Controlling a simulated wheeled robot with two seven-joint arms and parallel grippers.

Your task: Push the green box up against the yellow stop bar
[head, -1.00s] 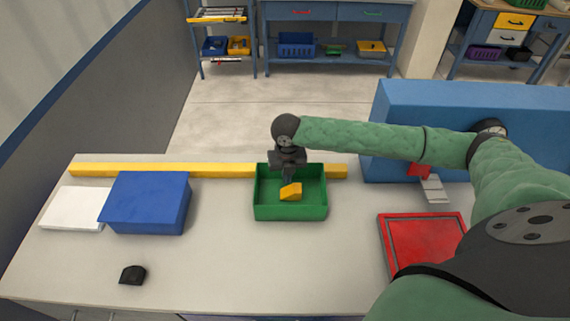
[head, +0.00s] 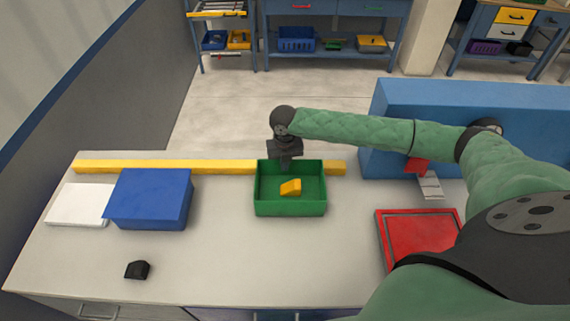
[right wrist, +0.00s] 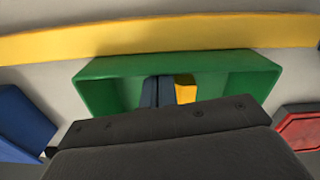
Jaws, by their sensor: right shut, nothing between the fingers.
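The green box (head: 290,208) is an open tray standing on the table, with a small orange block (head: 290,187) inside. The yellow stop bar (head: 225,167) runs left to right behind it. In the head view the box's far rim overlaps the bar; I cannot tell whether they touch. My right gripper (head: 286,163) is shut and empty, its fingertips pointing down at the box's far wall. In the right wrist view, the fingers (right wrist: 158,92) show over the box beside the orange block. The box's near side is hidden there. My left gripper is not in view.
A blue box (head: 150,200) and a white slab (head: 78,205) lie at the left. A black piece (head: 138,270) lies at the front left. A red tray (head: 420,240) and a large blue block (head: 470,115) are at the right. The table in front of the green box is clear.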

